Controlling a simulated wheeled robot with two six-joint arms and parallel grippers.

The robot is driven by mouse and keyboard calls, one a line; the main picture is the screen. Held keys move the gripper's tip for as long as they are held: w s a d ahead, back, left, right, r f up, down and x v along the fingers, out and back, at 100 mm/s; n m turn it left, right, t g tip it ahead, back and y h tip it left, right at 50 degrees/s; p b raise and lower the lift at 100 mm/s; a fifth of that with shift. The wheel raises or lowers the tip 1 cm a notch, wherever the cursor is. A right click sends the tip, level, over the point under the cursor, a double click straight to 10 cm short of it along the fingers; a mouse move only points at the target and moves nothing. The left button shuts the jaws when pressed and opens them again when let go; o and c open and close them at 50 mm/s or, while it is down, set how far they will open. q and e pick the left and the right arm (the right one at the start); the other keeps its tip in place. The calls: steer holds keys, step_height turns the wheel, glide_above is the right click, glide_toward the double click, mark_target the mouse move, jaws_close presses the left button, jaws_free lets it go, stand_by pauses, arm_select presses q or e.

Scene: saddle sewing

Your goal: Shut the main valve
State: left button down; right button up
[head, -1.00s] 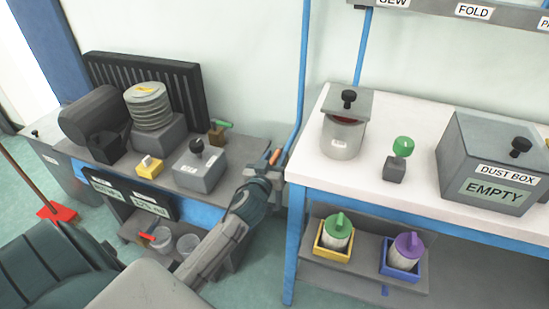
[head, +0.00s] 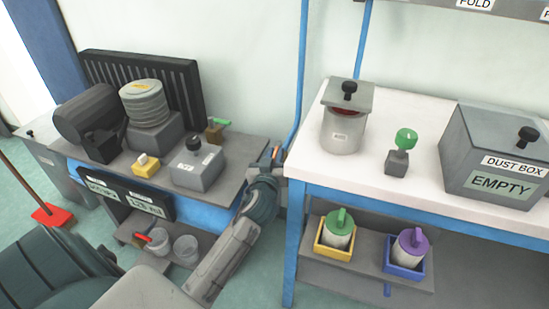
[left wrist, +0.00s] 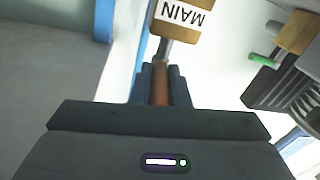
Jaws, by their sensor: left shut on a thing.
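The main valve shows in the left wrist view as a tan block (left wrist: 181,18) labelled MAIN, with a grey stem and an orange-brown lever (left wrist: 161,88). My left gripper (left wrist: 161,85) is shut on this lever, one dark finger on each side of it. In the head view my left gripper (head: 273,160) is in the gap between the low grey bench and the white table, by the blue pipe. The orange lever (head: 276,152) shows just at its tip; the valve body is hard to make out there. My right gripper is in neither view.
The white table (head: 310,158) is close to the right of my left gripper. The blue pipe (head: 301,70) runs up the wall behind.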

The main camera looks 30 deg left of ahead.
arm_select(q)
steer(key=c, duration=1.4)
jaws_free()
steer(key=b+v, duration=0.1)
steer(key=v, duration=1)
